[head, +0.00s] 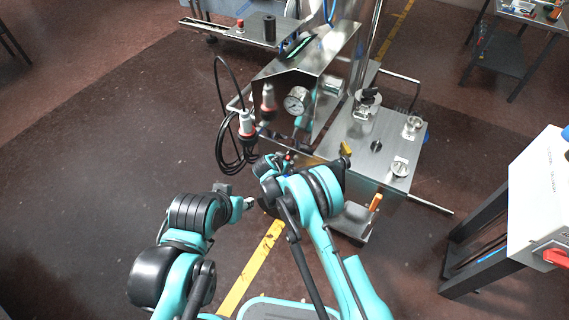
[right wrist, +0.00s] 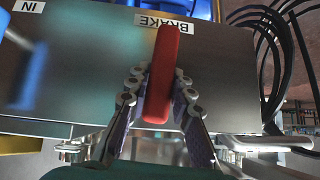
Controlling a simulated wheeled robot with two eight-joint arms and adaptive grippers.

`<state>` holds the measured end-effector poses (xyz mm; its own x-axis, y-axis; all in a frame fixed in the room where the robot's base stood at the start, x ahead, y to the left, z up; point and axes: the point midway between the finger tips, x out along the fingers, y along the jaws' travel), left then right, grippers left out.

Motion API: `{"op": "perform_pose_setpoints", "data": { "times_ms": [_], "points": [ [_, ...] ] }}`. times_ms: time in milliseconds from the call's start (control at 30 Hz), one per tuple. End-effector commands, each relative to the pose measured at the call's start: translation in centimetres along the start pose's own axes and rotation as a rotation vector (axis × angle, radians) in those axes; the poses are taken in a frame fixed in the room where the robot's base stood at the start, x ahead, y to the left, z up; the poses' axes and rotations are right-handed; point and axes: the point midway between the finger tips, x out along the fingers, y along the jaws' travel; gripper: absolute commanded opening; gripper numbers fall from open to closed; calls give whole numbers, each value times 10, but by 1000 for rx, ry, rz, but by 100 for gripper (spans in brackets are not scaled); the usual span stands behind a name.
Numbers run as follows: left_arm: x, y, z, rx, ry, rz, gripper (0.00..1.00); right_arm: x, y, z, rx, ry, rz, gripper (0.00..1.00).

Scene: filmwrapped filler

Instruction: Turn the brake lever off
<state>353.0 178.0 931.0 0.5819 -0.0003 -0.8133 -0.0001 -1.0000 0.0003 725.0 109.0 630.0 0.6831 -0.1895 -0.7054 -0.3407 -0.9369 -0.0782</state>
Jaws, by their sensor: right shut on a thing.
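The red brake lever (right wrist: 162,75) stands out in the right wrist view, below a white label reading BRAKE (right wrist: 163,20), which appears upside down. My right gripper (right wrist: 158,92) has one finger on each side of the lever and is shut on it. In the head view my right gripper (head: 284,160) is at the front of the steel machine (head: 345,135), and my own arm hides most of the lever there. My left gripper (head: 245,203) is apart from the machine, low and to the left; its finger opening is too small to tell.
A pressure gauge (head: 297,100) and a red-and-white plug (head: 246,125) with black cables are near the lever. A white box (head: 540,200) on a black stand is at the far right. The floor at left is clear.

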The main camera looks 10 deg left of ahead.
Motion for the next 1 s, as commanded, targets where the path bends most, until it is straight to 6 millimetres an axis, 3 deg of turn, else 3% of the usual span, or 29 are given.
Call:
{"op": "perform_pose_setpoints", "data": {
  "times_ms": [733,767,833,1000],
  "points": [
    [2,0,2,0,0,0,40,0,-3,-1,-68,3,65,0],
    [2,0,2,0,0,0,40,0,-3,-1,-68,3,65,24],
    [2,0,2,0,0,0,40,0,-3,-1,-68,3,65,43],
    [2,0,2,0,0,0,40,0,-3,0,-67,2,66,43]
  ]
}}
